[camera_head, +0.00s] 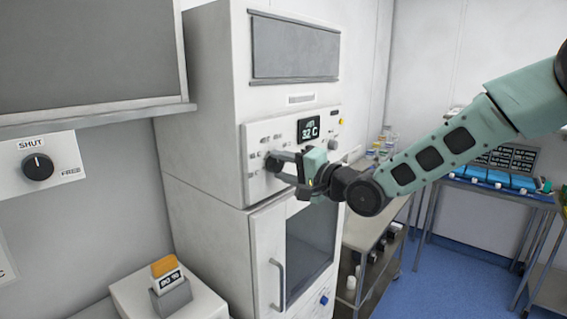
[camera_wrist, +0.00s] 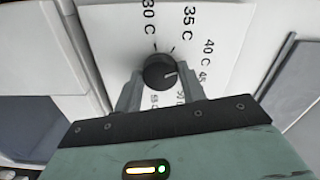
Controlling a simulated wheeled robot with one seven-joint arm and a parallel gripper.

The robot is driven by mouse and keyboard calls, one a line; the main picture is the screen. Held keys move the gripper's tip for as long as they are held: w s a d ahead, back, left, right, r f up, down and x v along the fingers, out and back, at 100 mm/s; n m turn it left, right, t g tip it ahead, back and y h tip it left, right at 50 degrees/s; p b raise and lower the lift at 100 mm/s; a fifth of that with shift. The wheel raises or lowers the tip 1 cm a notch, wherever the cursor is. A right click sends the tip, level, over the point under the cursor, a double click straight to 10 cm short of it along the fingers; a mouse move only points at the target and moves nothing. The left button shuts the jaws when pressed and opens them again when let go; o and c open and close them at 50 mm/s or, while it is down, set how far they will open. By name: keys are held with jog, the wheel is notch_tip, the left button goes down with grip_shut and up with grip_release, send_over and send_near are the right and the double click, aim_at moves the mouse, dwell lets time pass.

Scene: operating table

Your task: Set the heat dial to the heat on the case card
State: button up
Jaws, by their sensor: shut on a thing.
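The heat dial (camera_wrist: 159,72) is a round black knob on a white panel printed with a ring of temperatures, among them 30 C, 35 C and 40 C. The white mark on the knob points to the right in the wrist view, roughly toward the partly hidden labels past 40 C; the exact setting is unclear. My gripper (camera_wrist: 160,90) is shut on the dial, one finger on each side. In the head view my gripper (camera_head: 285,166) is at the left of the cabinet's control panel and hides most of the dial. I cannot make out a case card.
A display (camera_head: 309,128) above the dial reads 32 C. The tall white cabinet (camera_head: 205,150) has a glazed door below. A wall switch (camera_head: 38,167) marked SHUT and FREE is at left. A small box with an orange top (camera_head: 165,267) stands below. A trolley (camera_head: 362,235) is at right.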

dwell(0.4)
jog(key=o, duration=1)
jog(key=shift+d, duration=0.1)
jog(key=b+v, duration=0.3)
jog(key=v, duration=1.4)
jog(key=shift+s+d+f+b, duration=0.1)
jog(key=shift+s+b, duration=0.05)
jog(key=shift+b, duration=0.25)
